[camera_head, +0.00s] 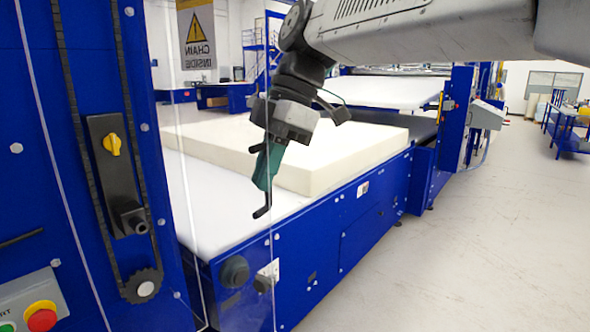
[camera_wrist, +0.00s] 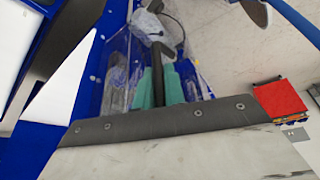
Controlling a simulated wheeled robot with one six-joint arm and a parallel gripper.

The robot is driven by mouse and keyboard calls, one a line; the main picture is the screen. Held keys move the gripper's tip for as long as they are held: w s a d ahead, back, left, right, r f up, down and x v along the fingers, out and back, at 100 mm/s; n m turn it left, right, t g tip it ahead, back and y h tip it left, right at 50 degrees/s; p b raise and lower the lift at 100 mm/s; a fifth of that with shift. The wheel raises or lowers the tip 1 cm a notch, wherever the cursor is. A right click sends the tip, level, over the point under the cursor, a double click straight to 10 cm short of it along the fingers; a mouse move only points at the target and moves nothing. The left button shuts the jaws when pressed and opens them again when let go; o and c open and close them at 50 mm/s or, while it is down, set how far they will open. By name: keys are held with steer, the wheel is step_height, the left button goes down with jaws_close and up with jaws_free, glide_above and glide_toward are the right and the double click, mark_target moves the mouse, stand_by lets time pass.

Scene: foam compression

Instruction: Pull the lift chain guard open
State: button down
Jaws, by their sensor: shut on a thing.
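My gripper (camera_head: 266,190) has green fingers and points down at the panel's right side. It is shut on a dark handle (camera_head: 262,212), whose hooked lower end shows below the fingers. In the wrist view the handle (camera_wrist: 172,85) runs between my green fingers (camera_wrist: 162,85). How far the guard stands open is hard to tell.
A cream foam block (camera_head: 330,165) lies on the white conveyor bed (camera_head: 205,205) behind my gripper. The blue machine side (camera_head: 340,240) runs back to the right. Red and green buttons (camera_head: 40,317) are at lower left. The floor (camera_head: 480,240) at right is clear.

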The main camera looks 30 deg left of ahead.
steer(key=shift+r, duration=0.1)
steer(key=c, duration=1.5)
jaws_free()
steer(key=shift+v, duration=3.85)
steer(key=w+d+f+m+t, duration=0.2)
steer(key=d+m, duration=0.5)
steer(key=d, duration=0.8)
steer(key=w+d+f+m+t, duration=0.1)
steer(key=d+f+m, duration=0.2)
steer(key=d+m, duration=0.9)
steer(key=s+d+f+m+h, duration=0.1)
steer(key=s+d+f+m, duration=0.2)
steer(key=s+d+f, duration=0.2)
steer(key=s+d+f+m+t, duration=0.1)
steer(key=s+d+f+m, duration=0.3)
steer(key=d+f, duration=0.3)
steer(key=s+d+f+m+t+h, duration=0.1)
steer(key=s+d+f+m, duration=0.2)
steer(key=d, duration=1)
steer(key=shift+s+d+f+h, duration=0.1)
steer(key=shift+s+f+h, duration=0.05)
steer(key=shift+s+f, duration=0.7)
steer(key=shift+s+d+f+h, duration=0.15)
steer(key=shift+s+f, duration=0.65)
steer(key=shift+f, duration=0.15)
